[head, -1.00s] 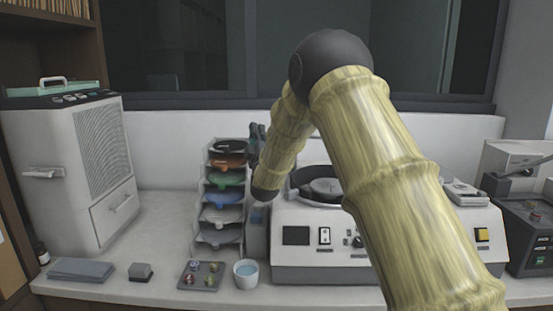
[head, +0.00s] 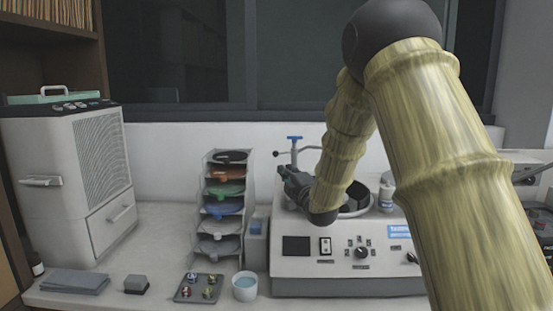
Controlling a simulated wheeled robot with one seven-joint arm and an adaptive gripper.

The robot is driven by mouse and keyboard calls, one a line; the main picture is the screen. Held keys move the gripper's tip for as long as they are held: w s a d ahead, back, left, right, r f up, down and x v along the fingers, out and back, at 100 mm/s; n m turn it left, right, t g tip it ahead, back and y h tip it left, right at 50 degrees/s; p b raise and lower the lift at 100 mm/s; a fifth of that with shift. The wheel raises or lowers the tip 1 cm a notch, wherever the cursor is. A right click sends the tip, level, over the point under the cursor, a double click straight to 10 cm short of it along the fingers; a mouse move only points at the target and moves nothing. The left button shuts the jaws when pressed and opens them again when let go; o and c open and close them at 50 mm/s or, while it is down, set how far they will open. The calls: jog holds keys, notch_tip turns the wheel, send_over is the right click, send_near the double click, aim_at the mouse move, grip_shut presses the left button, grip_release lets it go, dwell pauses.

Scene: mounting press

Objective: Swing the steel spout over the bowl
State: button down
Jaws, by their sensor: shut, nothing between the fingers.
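A thin upright steel post with a blue T-shaped top (head: 294,138) stands at the back of the white machine. A thin steel bar (head: 307,150), likely the spout, runs sideways from it, with a dark knob (head: 276,154) at its left end. Its right end is hidden behind my arm. The round bowl (head: 356,212) is set in the machine's top, partly covered by my arm. My dark gripper (head: 283,173) is shut and empty. It shows just below the bar and knob and left of the bowl; whether it touches the post cannot be told.
The white machine's front panel (head: 340,273) has knobs and a dark screen. A rack of coloured discs (head: 225,190) stands to the left. A bottle (head: 386,195) stands right of the bowl.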

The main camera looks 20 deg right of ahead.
jog(key=w+r+p, duration=0.1)
jog(key=w+p, duration=0.1)
jog(key=w, duration=0.6)
jog(key=shift+w+r, duration=0.35)
jog(key=shift+w, duration=0.05)
